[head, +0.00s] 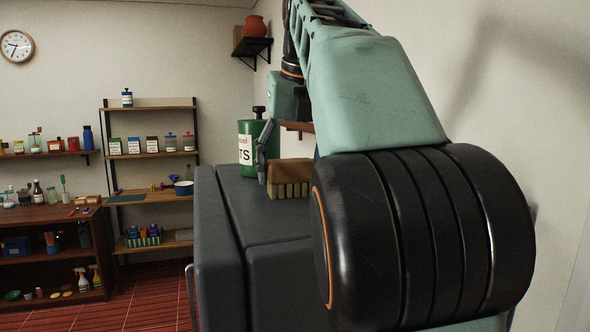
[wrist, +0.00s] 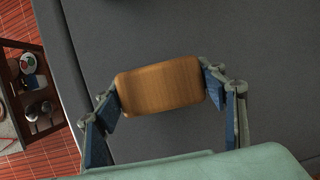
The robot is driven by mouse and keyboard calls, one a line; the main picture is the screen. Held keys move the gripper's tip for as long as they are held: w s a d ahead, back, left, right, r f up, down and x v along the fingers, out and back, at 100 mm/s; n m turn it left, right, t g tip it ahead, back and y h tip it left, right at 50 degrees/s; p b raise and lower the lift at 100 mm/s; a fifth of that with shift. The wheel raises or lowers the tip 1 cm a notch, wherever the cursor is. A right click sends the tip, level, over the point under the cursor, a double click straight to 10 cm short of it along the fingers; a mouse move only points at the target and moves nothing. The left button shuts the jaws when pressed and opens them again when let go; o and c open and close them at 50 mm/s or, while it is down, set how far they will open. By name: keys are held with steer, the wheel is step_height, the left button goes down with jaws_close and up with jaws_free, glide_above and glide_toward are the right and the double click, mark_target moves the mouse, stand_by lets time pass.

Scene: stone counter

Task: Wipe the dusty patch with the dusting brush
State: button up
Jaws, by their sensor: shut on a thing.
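The dusting brush (head: 290,172) is a wooden block with pale bristle tufts pointing down. It is over the dark grey counter top, and I cannot tell whether the bristles touch it. In the wrist view the brush (wrist: 160,87) shows its plain wooden top, slightly tilted in the picture. My gripper (wrist: 161,94) is shut on the brush, with a finger at each short end. In the head view one finger of my gripper (head: 264,152) shows at the brush's left end; my arm hides the rest. I cannot make out a dusty patch in either view.
A green canister (head: 245,140) with a dark lid stands on the counter (head: 235,215) just behind the brush. The counter's left edge drops to a red tiled floor (head: 150,295). Shelves (head: 150,190) with jars and bottles stand farther left. The grey surface around the brush looks clear.

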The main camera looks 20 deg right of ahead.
steer(key=shift+d, duration=0.1)
steer(key=shift+d+f+p, duration=0.15)
steer(key=shift+d+p, duration=0.4)
steer(key=shift+d, duration=0.75)
steer(key=shift+s+d+f, duration=0.1)
steer(key=shift+d+f, duration=0.1)
steer(key=shift+d, duration=0.4)
steer(key=r+p, duration=0.2)
steer(key=shift+w+d+r+p, duration=0.2)
steer(key=shift+r+p, duration=0.1)
steer(key=shift+p, duration=0.1)
steer(key=shift+s+a+r, duration=0.1)
steer(key=shift+r, duration=1.45)
steer(key=shift+a+r, duration=0.1)
steer(key=shift+r, duration=0.2)
